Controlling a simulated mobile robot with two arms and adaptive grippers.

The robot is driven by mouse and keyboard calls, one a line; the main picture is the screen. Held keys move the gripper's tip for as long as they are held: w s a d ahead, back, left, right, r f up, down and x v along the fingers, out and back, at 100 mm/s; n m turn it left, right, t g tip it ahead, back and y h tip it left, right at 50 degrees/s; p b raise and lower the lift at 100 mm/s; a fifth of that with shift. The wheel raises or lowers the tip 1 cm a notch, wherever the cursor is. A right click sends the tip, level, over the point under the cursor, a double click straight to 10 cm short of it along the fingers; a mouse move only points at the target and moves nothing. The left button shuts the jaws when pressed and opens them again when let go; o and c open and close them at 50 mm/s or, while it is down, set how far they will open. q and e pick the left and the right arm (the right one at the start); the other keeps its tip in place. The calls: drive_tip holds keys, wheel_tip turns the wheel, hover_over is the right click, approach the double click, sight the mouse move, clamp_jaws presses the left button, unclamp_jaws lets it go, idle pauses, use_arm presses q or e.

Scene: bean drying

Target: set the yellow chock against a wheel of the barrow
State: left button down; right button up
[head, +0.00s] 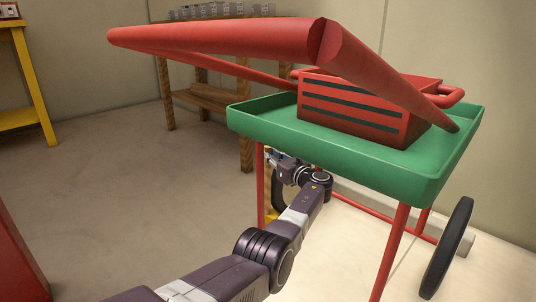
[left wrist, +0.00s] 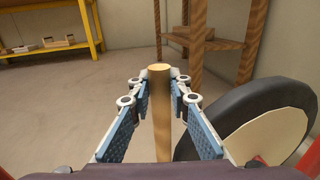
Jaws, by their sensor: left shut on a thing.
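The barrow has a green tray (head: 335,140) on red legs, with one dark wheel (head: 447,247) at the right and another (left wrist: 262,128) close on the right of the left wrist view. My left gripper (head: 287,160) is under the tray's left part. In the left wrist view its blue-padded fingers (left wrist: 160,98) are shut on an upright tan wooden handle (left wrist: 161,120). A yellow sliver, apparently the chock (head: 278,208), shows below the gripper, mostly hidden by my arm. Whether it touches the wheel cannot be seen. My right gripper is not in view.
A red slatted box (head: 365,105) sits on the tray, under thick red bars (head: 230,37) that jut out left. A wooden table (head: 205,95) stands behind, a yellow bench (head: 25,85) far left.

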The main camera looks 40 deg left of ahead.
use_arm(q)
drive_tip(key=shift+f, duration=0.25)
idle(0.4)
drive_tip(key=c, duration=1.9)
unclamp_jaws()
drive_tip(key=shift+r, duration=0.1)
drive_tip(key=shift+o, duration=0.9)
drive_tip(key=v, duration=1.2)
